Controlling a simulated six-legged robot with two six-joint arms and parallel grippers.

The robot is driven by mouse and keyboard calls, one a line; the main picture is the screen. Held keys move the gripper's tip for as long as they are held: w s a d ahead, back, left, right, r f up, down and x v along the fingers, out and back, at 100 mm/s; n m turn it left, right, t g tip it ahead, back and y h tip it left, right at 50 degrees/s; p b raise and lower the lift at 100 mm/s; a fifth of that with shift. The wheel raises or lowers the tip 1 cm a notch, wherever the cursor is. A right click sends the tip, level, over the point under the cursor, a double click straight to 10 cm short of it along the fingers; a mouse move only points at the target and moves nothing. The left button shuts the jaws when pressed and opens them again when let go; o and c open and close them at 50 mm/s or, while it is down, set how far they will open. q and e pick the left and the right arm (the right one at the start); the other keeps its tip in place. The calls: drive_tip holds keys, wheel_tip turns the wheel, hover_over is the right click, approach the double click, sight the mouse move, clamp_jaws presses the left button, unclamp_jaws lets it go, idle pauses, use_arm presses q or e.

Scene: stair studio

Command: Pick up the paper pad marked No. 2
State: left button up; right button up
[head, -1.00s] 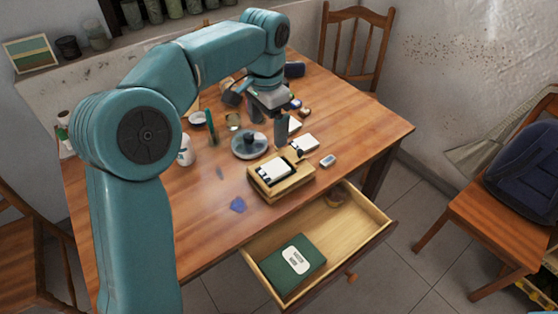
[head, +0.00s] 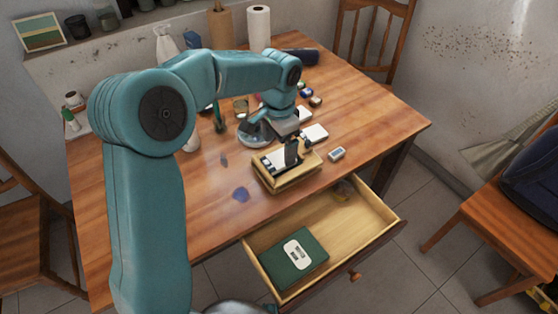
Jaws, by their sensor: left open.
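Small white paper pads lie on the wooden table: one pad (head: 314,133) just behind the wooden box, and another pad (head: 305,115) farther back. A white pad or card (head: 274,159) with dark marks lies on the wooden box (head: 287,181). I cannot read a number on any of them. My left gripper (head: 288,148) is open and points down over the box's back part, left of the nearer pad. One dark finger shows clearly in front of the white piece; the other is mostly hidden. I cannot tell whether it touches anything. My right gripper is not in view.
A small grey-white device (head: 336,154) lies right of the box. A round grey stand (head: 254,138) is left of the gripper. The open drawer (head: 375,213) holds a green labelled book (head: 294,256). The table's right side is clear.

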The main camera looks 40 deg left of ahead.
sight(279, 159)
use_arm(q)
drive_tip(key=shift+w+a+f, duration=0.1)
drive_tip(key=shift+f, duration=1.1)
drive_tip(key=shift+w+a+f, duration=0.1)
drive_tip(key=shift+f, duration=1.05)
drive_tip(key=c, duration=1.2)
drive_tip(key=shift+o, duration=0.2)
